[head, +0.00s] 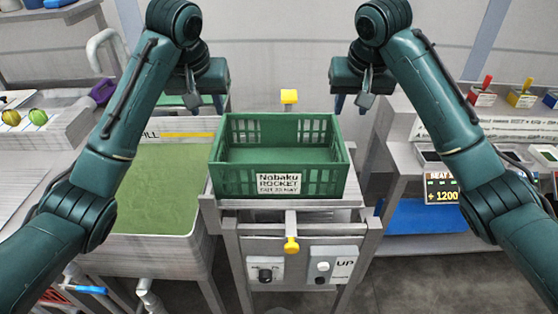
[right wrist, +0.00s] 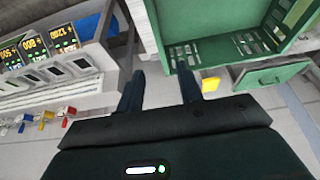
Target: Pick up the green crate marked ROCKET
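The green crate (head: 226,180) sits upright on a grey stand in the middle of the head view. Its front label reads "Nobaku ROCKET", and it looks empty. My left gripper (head: 205,104) is above and to the left of the crate, apart from it. My right gripper (head: 352,104) is above and to the right of the crate, also apart. In the right wrist view my right gripper (right wrist: 160,88) shows two spread fingers with nothing between them, and the crate (right wrist: 207,22) is beyond them. The left fingers are partly hidden by the gripper body.
A counter with a "+1200" display (head: 442,188) and coloured switches (head: 484,92) is at right. A wall closes the back.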

